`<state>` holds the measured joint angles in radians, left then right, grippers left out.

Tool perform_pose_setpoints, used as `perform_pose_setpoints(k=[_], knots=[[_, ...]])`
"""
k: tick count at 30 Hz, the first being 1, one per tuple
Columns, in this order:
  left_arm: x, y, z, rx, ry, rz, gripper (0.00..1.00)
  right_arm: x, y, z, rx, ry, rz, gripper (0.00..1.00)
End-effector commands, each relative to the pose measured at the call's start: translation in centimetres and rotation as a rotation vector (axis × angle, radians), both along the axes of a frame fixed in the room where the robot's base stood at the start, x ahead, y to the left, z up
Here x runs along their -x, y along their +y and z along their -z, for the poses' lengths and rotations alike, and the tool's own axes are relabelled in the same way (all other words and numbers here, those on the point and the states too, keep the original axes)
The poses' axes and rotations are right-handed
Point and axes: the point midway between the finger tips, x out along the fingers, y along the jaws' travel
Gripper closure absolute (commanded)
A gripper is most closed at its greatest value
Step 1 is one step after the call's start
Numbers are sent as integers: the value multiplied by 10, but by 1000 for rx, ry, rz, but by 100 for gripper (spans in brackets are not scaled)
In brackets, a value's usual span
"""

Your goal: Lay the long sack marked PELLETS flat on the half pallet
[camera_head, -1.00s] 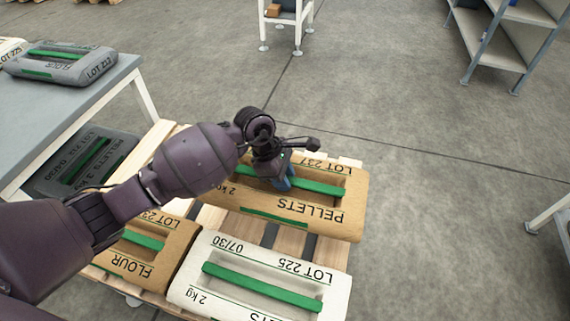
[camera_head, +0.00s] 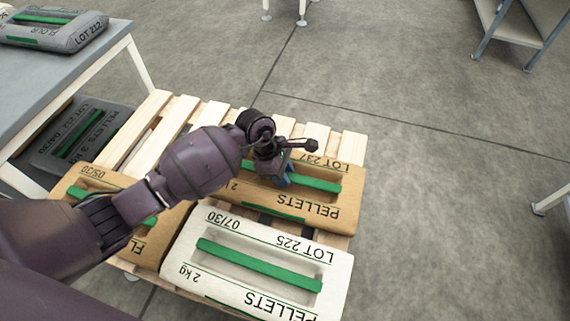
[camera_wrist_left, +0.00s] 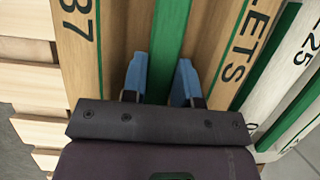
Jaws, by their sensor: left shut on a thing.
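The long tan sack marked PELLETS, LOT 237 (camera_head: 338,213) lies level over the right part of the wooden half pallet (camera_head: 148,132). I cannot tell whether it rests on the slats or hangs just above them. My left gripper (camera_head: 282,179) is over the sack's middle, shut on its green strap; the arm hides part of its left end. In the left wrist view, the blue fingers (camera_wrist_left: 160,70) flank the strap, with the tan sack (camera_wrist_left: 114,45) on both sides. My right gripper is not in view.
A white PELLETS sack (camera_head: 218,250) lies at the near side, close beside the tan sack. A tan FLOUR sack (camera_head: 160,240) is at the near left, partly behind my arm. A table (camera_head: 95,68) with a grey sack (camera_head: 55,32) stands left. Bare slats show at the far side.

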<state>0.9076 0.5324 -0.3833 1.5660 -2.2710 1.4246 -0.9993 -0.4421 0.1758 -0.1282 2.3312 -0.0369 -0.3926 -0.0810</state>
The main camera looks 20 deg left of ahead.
Motion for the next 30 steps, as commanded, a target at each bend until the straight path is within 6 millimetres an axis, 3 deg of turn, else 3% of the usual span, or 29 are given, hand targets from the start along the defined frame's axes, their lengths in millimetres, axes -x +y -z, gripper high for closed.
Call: perform_pose_setpoints(k=[7, 17, 18, 22, 23, 30], knots=[[-4, -2, 9, 6, -12, 1, 100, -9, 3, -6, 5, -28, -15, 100], [-4, -2, 10, 5, -13, 1, 100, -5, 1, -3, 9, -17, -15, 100], [-1, 0, 14, 0, -6, 1, 71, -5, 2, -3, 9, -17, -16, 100], [-1, 0, 14, 1, -6, 1, 51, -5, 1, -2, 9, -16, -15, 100], [-1, 0, 14, 1, -6, 1, 47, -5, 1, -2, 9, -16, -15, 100], [-1, 0, 15, 1, -4, 1, 47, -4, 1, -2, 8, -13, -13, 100]])
